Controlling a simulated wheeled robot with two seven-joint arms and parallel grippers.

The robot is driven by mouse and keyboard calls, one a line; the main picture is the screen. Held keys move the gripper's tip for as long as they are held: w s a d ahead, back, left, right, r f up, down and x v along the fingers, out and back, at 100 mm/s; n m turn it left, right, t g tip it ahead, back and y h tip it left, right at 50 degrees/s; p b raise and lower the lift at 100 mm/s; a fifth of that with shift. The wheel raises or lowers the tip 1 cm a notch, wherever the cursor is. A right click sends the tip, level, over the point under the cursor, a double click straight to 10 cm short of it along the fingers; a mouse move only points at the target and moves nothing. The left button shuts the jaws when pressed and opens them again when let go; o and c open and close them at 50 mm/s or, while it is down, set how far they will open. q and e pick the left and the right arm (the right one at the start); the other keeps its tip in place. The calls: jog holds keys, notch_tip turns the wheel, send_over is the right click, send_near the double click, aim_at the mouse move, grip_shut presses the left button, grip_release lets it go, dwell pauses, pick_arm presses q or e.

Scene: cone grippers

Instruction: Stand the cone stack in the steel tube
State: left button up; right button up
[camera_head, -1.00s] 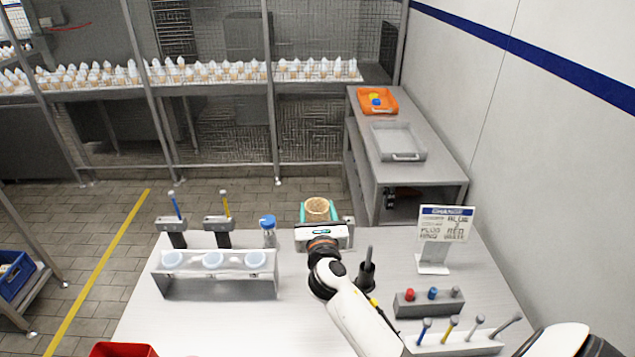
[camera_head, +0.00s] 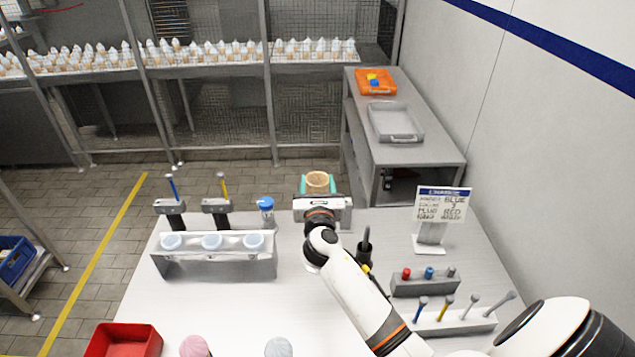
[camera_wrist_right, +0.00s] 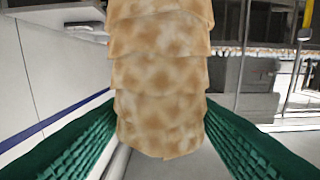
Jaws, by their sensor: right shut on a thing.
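The cone stack is a column of nested tan, mottled wafer cones. It fills the middle of the right wrist view (camera_wrist_right: 160,80), between two ribbed green fingers. In the head view only its round, open top (camera_head: 317,179) shows. My right gripper (camera_head: 318,186) is shut on the stack, beyond the back edge of the white table. The gripper body hides the lower part of the stack in the head view. I cannot make out a steel tube in either view. My left gripper is not in view.
The white table (camera_head: 225,310) holds a rack of pale cups (camera_head: 213,268) at left, a dark upright tool (camera_head: 366,247), a sign (camera_head: 442,205) and tool blocks (camera_head: 455,322) at right. A red bin (camera_head: 124,340) is at front left. A grey side bench (camera_head: 420,160) stands behind.

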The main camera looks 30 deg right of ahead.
jog(key=shift+f+b, duration=2.15)
jog(key=shift+f, duration=0.95)
jog(key=shift+f, duration=0.25)
jog(key=shift+f+b, duration=2.35)
jog(key=shift+f, duration=0.65)
jog(key=o, duration=0.8)
jog(key=shift+r, duration=0.1)
jog(key=shift+s, duration=0.1)
